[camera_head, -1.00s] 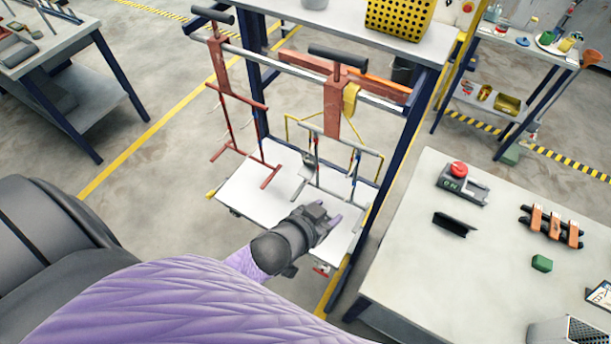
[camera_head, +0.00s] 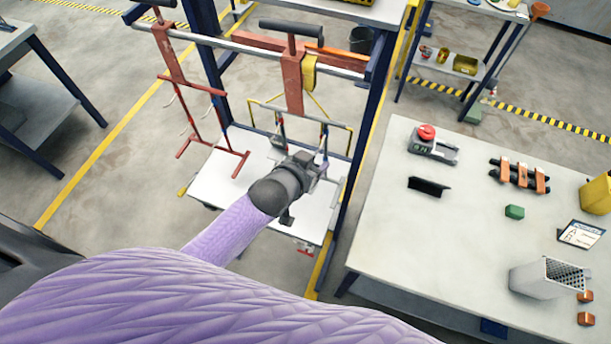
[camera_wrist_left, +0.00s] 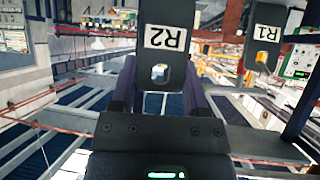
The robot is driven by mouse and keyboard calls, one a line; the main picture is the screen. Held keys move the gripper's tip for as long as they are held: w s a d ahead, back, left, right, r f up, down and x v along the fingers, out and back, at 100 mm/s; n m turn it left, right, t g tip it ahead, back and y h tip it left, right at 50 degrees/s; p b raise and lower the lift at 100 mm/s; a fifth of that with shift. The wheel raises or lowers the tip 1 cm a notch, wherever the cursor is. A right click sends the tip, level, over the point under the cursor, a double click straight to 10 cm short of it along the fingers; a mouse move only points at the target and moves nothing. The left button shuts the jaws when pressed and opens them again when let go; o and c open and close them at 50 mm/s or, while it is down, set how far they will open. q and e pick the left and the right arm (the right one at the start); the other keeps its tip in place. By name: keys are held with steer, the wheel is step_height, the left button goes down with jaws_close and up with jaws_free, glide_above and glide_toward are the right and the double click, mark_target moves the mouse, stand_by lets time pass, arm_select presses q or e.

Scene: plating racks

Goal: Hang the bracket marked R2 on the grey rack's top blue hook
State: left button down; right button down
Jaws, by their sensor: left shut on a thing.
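My left gripper (camera_head: 318,167) is at the lower part of the hanging racks in the head view. In the left wrist view, its fingers (camera_wrist_left: 160,85) are shut on a dark bracket labelled R2 (camera_wrist_left: 164,38), which has a small hole between the fingers. The gripper hides most of that bracket in the head view. A second dark bracket, labelled R1 (camera_wrist_left: 268,32), shows to its right in the wrist view, apart from it. The grey rack (camera_head: 324,130) is partly behind my gripper, with blue on its upright. Whether R2 touches a hook cannot be told.
A red rack (camera_head: 215,91) hangs to the left on the same rail (camera_head: 232,48). A white shelf (camera_head: 215,183) lies below the racks. A blue post (camera_head: 357,140) stands right of my gripper. The table (camera_head: 385,240) at right holds a red-button box (camera_head: 432,143) and several small parts.

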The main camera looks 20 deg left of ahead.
mark_target(320, 148)
arm_select(q)
steer(key=shift+w, duration=0.8)
steer(key=shift+w, duration=0.2)
steer(key=shift+w+f, duration=0.1)
steer(key=shift+w+b, duration=0.45)
steer(key=shift+w, duration=0.25)
steer(key=shift+w+f, duration=0.1)
steer(key=shift+f, duration=0.05)
steer(key=shift+w+d+f+b, duration=0.1)
steer(key=shift+w+f+b, duration=0.1)
steer(key=shift+w+b, duration=0.3)
